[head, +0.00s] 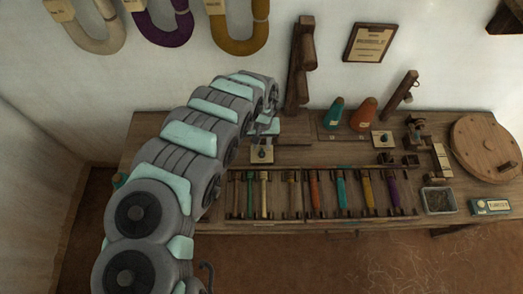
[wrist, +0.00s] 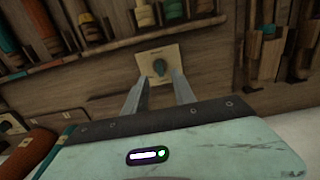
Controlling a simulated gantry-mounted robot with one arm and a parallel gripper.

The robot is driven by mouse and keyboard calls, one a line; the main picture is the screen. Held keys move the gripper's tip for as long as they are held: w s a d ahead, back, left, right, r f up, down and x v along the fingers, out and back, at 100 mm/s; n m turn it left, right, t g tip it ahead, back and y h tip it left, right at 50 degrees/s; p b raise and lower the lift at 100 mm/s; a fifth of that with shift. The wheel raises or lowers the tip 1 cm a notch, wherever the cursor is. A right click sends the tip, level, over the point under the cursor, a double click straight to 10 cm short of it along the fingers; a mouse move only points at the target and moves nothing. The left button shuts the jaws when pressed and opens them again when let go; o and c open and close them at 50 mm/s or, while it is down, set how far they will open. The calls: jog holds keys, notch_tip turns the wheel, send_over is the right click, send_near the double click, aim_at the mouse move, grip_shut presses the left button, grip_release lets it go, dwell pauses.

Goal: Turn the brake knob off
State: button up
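The knob I take for the brake knob (head: 262,153) is small and dark, on a square pale plate on the bench left of centre, just behind the bobbin rack. In the wrist view the knob (wrist: 159,67) shows grey-dark on its cream plate (wrist: 178,52), just beyond my gripper. My gripper (wrist: 158,82) is open and empty, its two fingers apart with the knob seen between their tips. I cannot tell whether either finger touches it. In the head view my gripper (head: 265,133) is above and just behind the knob, partly hidden by my arm.
A rack (head: 305,217) of coloured bobbins lies in front of the knob. A wooden post (head: 299,65) stands behind it. Teal (head: 333,114) and orange (head: 364,114) cones stand to the right, near a second plated knob (head: 382,139). A tray (head: 439,200) and round wooden disc (head: 487,147) are farther right.

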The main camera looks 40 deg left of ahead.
aim_at(262, 151)
notch_tip(262, 151, down, 6)
jog(key=shift+r+b, duration=0.15)
jog(key=shift+b, duration=0.5)
jog(key=shift+c, duration=0.3)
grip_shut()
